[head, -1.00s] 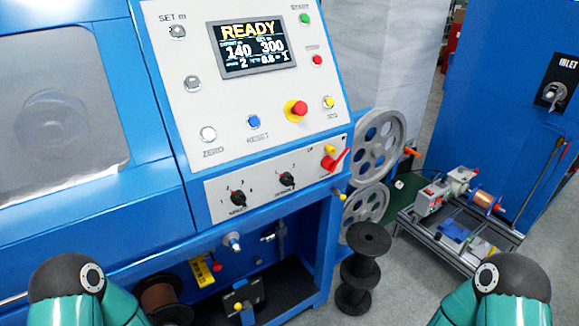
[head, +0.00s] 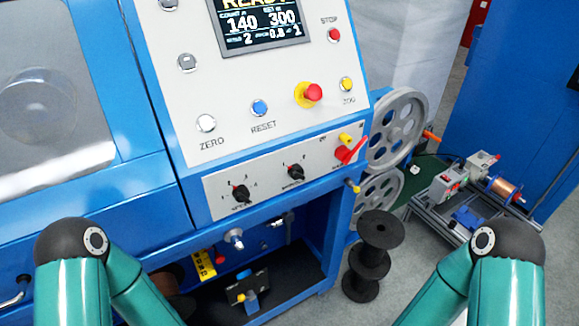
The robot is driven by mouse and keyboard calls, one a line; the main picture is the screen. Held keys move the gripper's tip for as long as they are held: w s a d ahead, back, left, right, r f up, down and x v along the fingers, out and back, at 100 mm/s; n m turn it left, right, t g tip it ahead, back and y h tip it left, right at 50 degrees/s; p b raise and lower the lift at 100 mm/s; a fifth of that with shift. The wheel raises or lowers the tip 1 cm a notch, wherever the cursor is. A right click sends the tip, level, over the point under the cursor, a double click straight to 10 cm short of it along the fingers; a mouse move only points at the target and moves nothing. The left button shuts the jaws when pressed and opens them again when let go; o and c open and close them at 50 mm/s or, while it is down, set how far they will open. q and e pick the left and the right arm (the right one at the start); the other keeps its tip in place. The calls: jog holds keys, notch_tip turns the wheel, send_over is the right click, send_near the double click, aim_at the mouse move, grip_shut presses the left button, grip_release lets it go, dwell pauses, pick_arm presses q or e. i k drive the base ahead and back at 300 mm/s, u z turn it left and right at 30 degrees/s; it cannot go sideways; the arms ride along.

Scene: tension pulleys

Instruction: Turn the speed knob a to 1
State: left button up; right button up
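Two black rotary knobs sit on the lower grey panel of the blue machine in the head view. The left knob (head: 241,194) has several marks around it, and its label appears to read speed, though it is too small to be sure. The right knob (head: 296,172) has its own scale and label, which I cannot read. The display (head: 263,24) shows 140, 300, a 2, 0.8 and 1. Only my arms' teal and black links show, at the lower left and lower right. Neither gripper is in view.
Above the knobs are a white ZERO button (head: 206,123), a blue RESET button (head: 260,107) and a red emergency button (head: 312,92). A red lever (head: 352,150) sticks out right of the knobs. Black spools (head: 380,230) stand on the floor at right.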

aim_at(241, 193)
jog(key=z, duration=0.15)
jog(key=k, duration=1.2)
jog(key=u, duration=0.95)
jog(key=i, duration=1.05)
jog(key=u, duration=0.1)
